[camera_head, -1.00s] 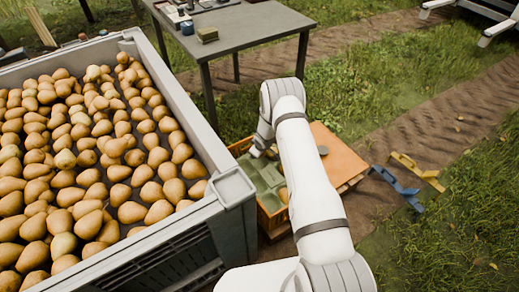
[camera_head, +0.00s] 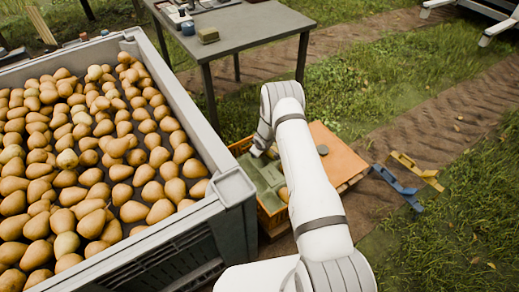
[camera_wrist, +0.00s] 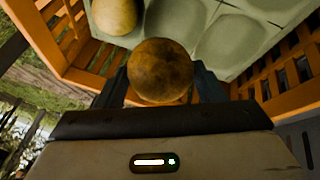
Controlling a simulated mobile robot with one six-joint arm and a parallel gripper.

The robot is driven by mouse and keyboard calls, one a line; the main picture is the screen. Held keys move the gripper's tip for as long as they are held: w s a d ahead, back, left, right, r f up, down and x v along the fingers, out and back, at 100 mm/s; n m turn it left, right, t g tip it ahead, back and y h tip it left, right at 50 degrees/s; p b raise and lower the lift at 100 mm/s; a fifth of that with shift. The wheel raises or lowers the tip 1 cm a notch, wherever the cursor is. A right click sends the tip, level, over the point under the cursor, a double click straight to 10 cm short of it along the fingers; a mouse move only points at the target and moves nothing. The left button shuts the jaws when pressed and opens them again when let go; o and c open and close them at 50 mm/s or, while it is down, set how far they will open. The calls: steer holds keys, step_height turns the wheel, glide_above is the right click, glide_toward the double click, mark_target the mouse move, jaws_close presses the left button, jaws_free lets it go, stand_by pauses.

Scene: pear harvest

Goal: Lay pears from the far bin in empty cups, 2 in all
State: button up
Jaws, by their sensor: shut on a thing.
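My gripper (camera_wrist: 162,88) is shut on a brown pear (camera_wrist: 160,68) in the wrist view, with a dark finger on each side of it. The held pear is over the green cup tray (camera_wrist: 255,25) inside the orange crate (camera_wrist: 75,45). Another pear (camera_wrist: 116,14) lies in a cup at the upper left; the cups beside it look empty. In the head view the tray (camera_head: 267,180) shows in part beside my arm, and a pear (camera_head: 283,194) shows at its edge. My gripper is hidden there. The large grey bin (camera_head: 228,187) at the left is full of pears.
A grey table (camera_head: 250,22) with small items stands behind the crate. An orange lidded box (camera_head: 338,155) sits right of the crate. Blue (camera_head: 397,186) and yellow (camera_head: 415,170) brackets lie on the ground to the right.

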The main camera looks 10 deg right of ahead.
steer(key=shift+f+b, duration=1.05)
steer(key=shift+f, duration=0.25)
steer(key=shift+f+b, duration=1.1)
steer(key=shift+f, duration=0.15)
stand_by(0.4)
steer(key=o, duration=1.2)
